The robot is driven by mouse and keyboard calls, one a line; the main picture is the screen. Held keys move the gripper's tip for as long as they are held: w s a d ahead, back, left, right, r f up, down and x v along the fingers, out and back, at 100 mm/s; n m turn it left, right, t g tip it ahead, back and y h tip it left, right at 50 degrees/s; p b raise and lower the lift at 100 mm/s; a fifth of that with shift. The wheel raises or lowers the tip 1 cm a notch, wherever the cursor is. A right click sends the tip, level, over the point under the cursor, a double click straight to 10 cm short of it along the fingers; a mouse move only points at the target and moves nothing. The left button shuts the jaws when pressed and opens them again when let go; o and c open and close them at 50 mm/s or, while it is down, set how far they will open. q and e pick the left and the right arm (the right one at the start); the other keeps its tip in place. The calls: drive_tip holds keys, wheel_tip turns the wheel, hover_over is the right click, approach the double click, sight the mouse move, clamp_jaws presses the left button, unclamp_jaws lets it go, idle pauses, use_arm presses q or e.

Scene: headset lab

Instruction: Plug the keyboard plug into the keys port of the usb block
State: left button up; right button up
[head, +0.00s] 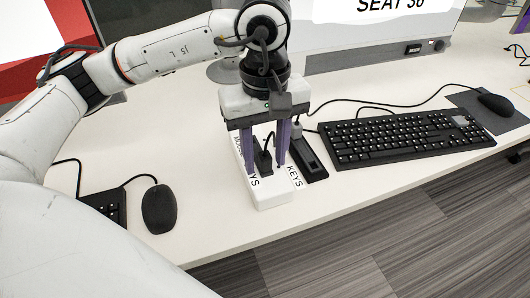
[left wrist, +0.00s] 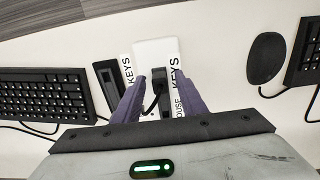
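A white block (head: 270,197) labelled MOUSE and KEYS, which looks like the usb block, stands on the table; it also shows in the left wrist view (left wrist: 157,48). A black plug (head: 264,160) with a black cable stands over it; it also shows in the left wrist view (left wrist: 159,78). I cannot tell whether it is seated in a port. My left gripper (head: 264,168) points down with its purple fingers on both sides of the plug. The left wrist view shows gaps between the plug and the fingers. My right gripper is not in view.
A black slotted holder (head: 312,160) with a KEYS label lies close to the right of the block. A black keyboard (head: 405,138) and mouse (head: 495,104) are at the right. Another mouse (head: 159,209) and keyboard (head: 105,205) are at the left. The table's front edge is close.

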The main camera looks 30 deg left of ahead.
sight(265, 155)
use_arm(q)
drive_tip(key=shift+r, duration=0.25)
wheel_tip(265, 155, up, 9)
drive_tip(key=shift+r+p, duration=0.15)
drive_tip(key=shift+p, duration=0.7)
drive_tip(key=shift+r, duration=0.3)
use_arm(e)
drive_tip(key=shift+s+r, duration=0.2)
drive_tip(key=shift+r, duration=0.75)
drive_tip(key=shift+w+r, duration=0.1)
use_arm(q)
drive_tip(key=shift+s, duration=0.1)
